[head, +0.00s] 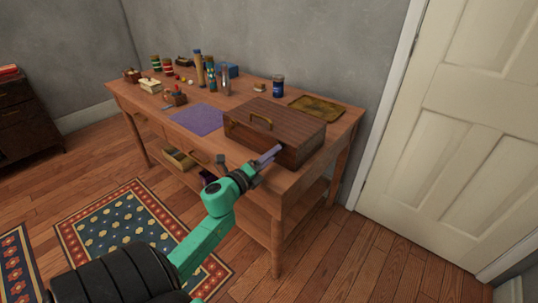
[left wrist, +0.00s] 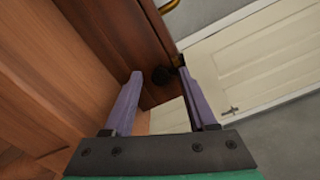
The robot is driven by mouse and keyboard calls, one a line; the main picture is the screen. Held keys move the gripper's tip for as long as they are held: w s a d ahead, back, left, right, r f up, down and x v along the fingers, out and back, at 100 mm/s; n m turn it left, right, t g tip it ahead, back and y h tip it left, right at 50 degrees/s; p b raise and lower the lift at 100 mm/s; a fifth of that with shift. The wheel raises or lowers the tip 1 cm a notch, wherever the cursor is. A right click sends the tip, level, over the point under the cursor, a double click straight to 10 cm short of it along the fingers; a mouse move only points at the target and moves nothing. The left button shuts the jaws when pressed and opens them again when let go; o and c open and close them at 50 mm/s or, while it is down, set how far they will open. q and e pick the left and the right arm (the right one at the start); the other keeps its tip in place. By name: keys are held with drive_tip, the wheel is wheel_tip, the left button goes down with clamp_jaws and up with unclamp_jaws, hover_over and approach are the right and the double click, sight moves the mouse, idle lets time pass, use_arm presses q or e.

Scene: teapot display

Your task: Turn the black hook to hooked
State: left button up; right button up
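A dark brown wooden case (head: 275,128) with a brass handle stands at the right end of the table. My left gripper (head: 268,160) is at the case's front side, near its right part. In the left wrist view, the case's dark wood (left wrist: 115,45) fills the upper middle. A small black piece, likely the black hook (left wrist: 160,75), shows on it between my two purple fingertips. The left gripper (left wrist: 158,76) is open, its fingers apart on either side of the black piece. I cannot tell whether it touches or how the hook is turned. My right gripper is not in view.
The wooden table (head: 290,190) also holds a purple mat (head: 197,120), a dark blue jar (head: 278,87), a brownish tray (head: 318,109) and several small pots and bottles at the left. A white door (head: 455,140) is at the right.

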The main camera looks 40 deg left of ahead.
use_arm(q)
drive_tip(key=s+b, duration=0.1)
drive_tip(key=s, duration=1.3)
drive_tip(key=shift+s+d, duration=0.15)
drive_tip(key=shift+s, duration=0.15)
drive_tip(key=s+d+f+n+g+y, duration=0.1)
drive_tip(key=s+f+n+g, duration=0.3)
drive_tip(key=f, duration=0.8)
drive_tip(key=w+d+f+n+g, duration=0.1)
drive_tip(key=f+n, duration=0.4)
drive_tip(key=f, duration=0.7)
drive_tip(key=s+d+f+n+g+y, duration=0.1)
drive_tip(key=s+f+n+g, duration=0.3)
drive_tip(key=f, duration=0.8)
drive_tip(key=s+d+f+n+g+h, duration=0.1)
drive_tip(key=s+d+f+n+g, duration=0.3)
drive_tip(key=s+f, duration=0.45)
drive_tip(key=s+d+f+n+g+h, duration=0.1)
drive_tip(key=s+d+f+n+g, duration=0.2)
drive_tip(key=s+d+f, duration=0.35)
drive_tip(key=s+r+g+p, duration=0.1)
drive_tip(key=s+r+p, duration=0.2)
drive_tip(key=r+p, duration=0.7)
drive_tip(key=a+p, duration=0.1)
drive_tip(key=p, duration=0.2)
